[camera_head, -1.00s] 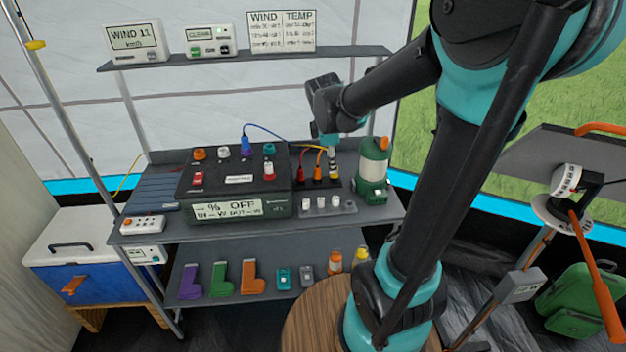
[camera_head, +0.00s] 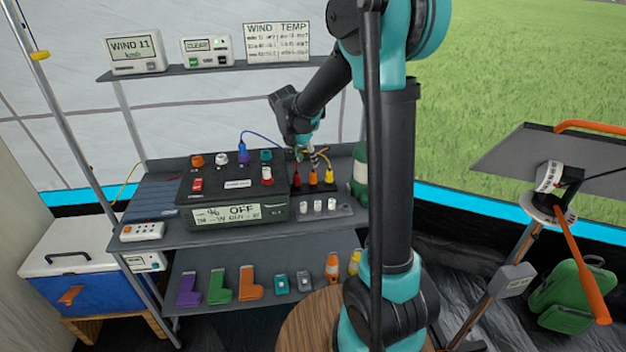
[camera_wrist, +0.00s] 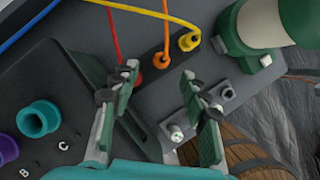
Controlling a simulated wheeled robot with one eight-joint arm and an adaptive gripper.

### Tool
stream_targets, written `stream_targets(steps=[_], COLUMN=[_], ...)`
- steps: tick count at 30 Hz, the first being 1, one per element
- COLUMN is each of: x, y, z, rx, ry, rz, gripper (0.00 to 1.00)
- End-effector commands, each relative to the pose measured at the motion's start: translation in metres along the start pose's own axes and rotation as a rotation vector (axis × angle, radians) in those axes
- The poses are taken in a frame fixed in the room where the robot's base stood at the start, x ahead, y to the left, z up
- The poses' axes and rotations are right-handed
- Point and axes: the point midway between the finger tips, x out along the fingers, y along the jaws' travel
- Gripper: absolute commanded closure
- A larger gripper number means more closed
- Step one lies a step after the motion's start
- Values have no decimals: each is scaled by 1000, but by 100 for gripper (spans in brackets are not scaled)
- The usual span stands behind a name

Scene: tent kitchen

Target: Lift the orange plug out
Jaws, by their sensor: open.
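The orange plug (camera_head: 312,178) stands upright between a red plug (camera_head: 297,180) and a yellow plug (camera_head: 329,178) in a dark strip beside the power box. In the wrist view the orange plug (camera_wrist: 163,61) has an orange cable and shows just beyond the gap between my fingertips. My gripper (camera_wrist: 160,72) is open and empty. Its left fingertip is near the red plug, its right one to the right of the orange plug. In the head view my gripper (camera_head: 314,158) is above the plugs, apparently not touching them.
The power box (camera_head: 200,212) with coloured sockets is left of the plugs. A green and white bottle-like canister (camera_head: 360,172) stands close on the right, partly behind my arm. A small panel with white knobs (camera_head: 318,206) lies in front. Cables arch behind the plugs.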

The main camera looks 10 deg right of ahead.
Motion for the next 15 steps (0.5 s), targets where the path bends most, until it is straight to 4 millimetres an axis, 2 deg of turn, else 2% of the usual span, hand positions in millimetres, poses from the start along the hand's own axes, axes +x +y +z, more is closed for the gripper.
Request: stream_targets(steps=[3,11,15], x=[21,39,56], y=[0,-1,-3], z=[1,0,-2], rx=[2,1,3], ry=[0,1,1], rz=[-1,0,-1], gripper=[55,55,55])
